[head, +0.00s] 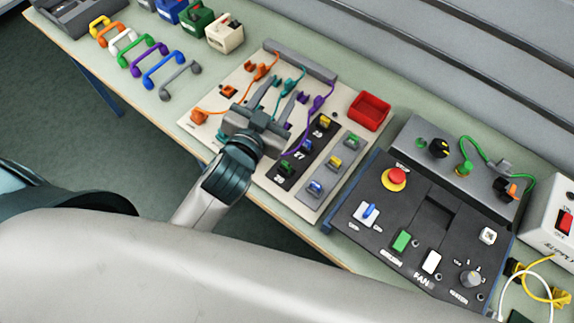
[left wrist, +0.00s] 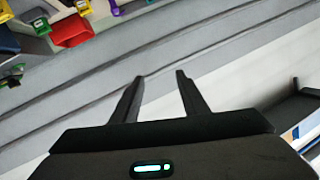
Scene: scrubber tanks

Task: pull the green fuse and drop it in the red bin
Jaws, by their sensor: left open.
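Two small green pieces sit on the cream board: one (head: 286,169) at the near end of the black fuse strip, one (head: 352,142) at the far end of the grey strip. I cannot tell for certain which is the fuse. The red bin (head: 369,110) stands at the board's right edge, and shows at the upper left of the left wrist view (left wrist: 72,32). My left gripper (head: 282,90) is over the board, left of the black strip, open and empty; its spread fingers show in the left wrist view (left wrist: 160,77). My right gripper is not in view.
Orange, teal and purple cables cross the board (head: 262,182) near my left gripper. A dark control panel (head: 385,222) with a red button stands to the right. Coloured handles (head: 163,70) lie at the left. A grey stepped surface (head: 430,60) borders the bench's back.

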